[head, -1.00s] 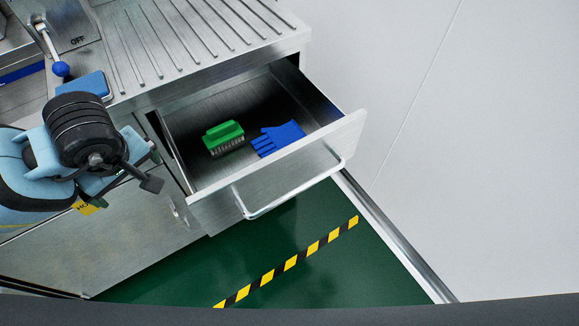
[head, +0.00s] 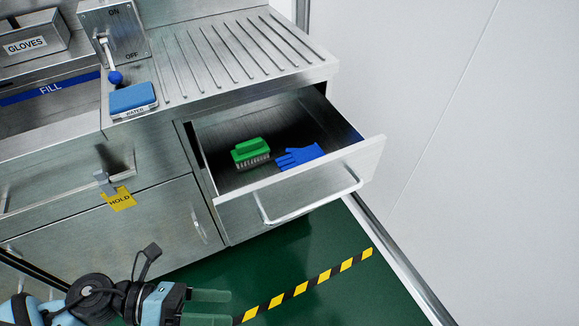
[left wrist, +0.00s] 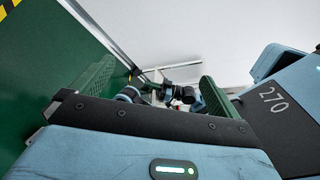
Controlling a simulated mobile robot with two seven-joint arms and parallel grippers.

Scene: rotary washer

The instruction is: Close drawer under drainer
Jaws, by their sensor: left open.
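The drawer (head: 365,158) under the ribbed drainer (head: 225,55) is pulled out, with a bar handle (head: 310,203) on its front. Inside it lie a green brush (head: 250,152) and a blue glove (head: 300,156). My left gripper (head: 208,308) is at the lower left of the head view, low in front of the cabinet and apart from the drawer. Its green fingers also show in the left wrist view (left wrist: 155,92), spread apart with nothing between them. My right gripper cannot be made out.
A yellow HOLD tag (head: 120,199) hangs on another handle. A yellow-black strip (head: 305,286) crosses the green floor. A white wall (head: 470,150) stands at right.

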